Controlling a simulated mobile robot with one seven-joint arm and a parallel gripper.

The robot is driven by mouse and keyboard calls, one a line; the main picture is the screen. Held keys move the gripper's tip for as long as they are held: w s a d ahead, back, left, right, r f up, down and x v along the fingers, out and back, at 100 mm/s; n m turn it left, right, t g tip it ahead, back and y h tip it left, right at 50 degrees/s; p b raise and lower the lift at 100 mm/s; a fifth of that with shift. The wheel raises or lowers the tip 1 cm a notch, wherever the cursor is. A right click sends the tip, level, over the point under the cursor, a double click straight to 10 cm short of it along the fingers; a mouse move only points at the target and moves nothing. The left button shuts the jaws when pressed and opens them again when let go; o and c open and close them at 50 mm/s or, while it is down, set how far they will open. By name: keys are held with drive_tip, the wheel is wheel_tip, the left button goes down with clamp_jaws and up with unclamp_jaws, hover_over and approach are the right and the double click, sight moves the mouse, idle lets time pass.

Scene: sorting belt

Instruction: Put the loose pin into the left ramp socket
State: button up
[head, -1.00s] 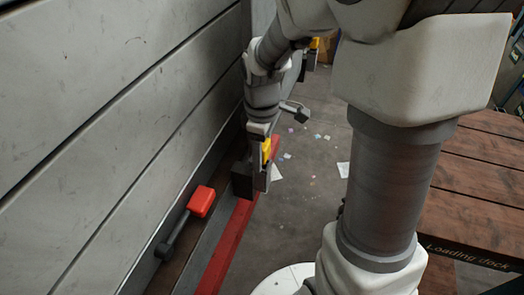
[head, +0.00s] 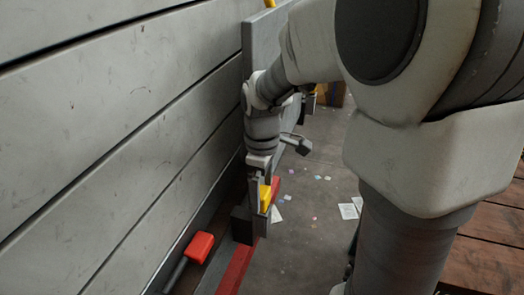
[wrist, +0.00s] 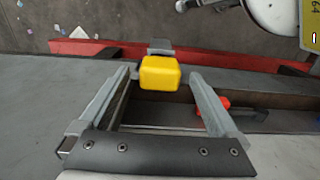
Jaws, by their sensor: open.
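A yellow pin head (head: 265,197) stands at a dark socket block (head: 242,226) beside the grey wall. In the wrist view the yellow head (wrist: 160,73) sits between my two fingers, with gaps on both sides. My gripper (head: 257,190) is open around it, close above the block, and does not clamp it. The pin's shaft is hidden, so I cannot tell how deep it sits. Part of the dark block (wrist: 160,46) shows behind the head in the wrist view.
A red-headed piece with a dark shaft (head: 199,246) lies along the ledge by the wall. A red rail (head: 238,266) runs along the ledge's edge. A tall grey panel (head: 262,45) rises behind my wrist. Scraps of paper (head: 349,211) litter the open floor to the right.

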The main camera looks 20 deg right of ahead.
wheel_tip(320, 180, up, 13)
drive_tip(key=shift+r+p, duration=0.2)
drive_tip(key=shift+p, duration=0.25)
